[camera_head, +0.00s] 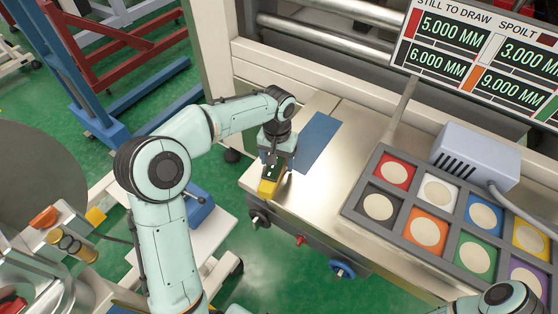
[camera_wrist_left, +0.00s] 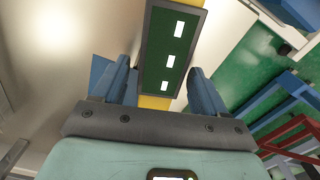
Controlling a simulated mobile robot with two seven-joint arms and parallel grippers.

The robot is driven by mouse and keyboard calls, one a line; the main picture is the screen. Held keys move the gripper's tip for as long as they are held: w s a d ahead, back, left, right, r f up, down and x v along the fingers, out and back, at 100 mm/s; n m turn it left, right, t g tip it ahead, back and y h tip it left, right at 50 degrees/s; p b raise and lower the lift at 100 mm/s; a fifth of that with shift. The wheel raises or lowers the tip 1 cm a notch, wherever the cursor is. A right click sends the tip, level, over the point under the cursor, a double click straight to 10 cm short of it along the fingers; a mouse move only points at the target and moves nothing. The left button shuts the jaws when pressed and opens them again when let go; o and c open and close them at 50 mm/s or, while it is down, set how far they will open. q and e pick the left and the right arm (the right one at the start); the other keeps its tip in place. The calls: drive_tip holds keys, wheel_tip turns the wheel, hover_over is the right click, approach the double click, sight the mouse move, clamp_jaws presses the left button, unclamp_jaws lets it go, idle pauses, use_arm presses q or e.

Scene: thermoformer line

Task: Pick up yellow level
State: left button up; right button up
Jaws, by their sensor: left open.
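The yellow level (camera_head: 267,188) lies on the metal bench top near its front left corner, and its yellow end shows below my left gripper (camera_head: 274,162). In the left wrist view the level (camera_wrist_left: 168,50) has a green face with several white windows in a grey frame and yellow at its ends. My left gripper (camera_wrist_left: 160,72) is open, with one blue finger on each side of the level and a gap visible beside it. The gripper hides part of the level in the head view. My right gripper is not in view.
A flat blue rectangle (camera_head: 318,136) is on the bench (camera_head: 345,150) just right of the gripper. A grey tray (camera_head: 349,208) of coloured squares with pale discs stands further right, beside a grey box (camera_head: 473,156). A display panel (camera_head: 480,60) is above. Bare metal lies between.

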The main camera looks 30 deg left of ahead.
use_arm(q)
drive_tip(key=shift+f, duration=0.45)
drive_tip(key=shift+c, duration=0.3)
drive_tip(key=c, duration=1)
drive_tip(key=shift+r, duration=0.1)
drive_tip(key=shift+c, duration=1)
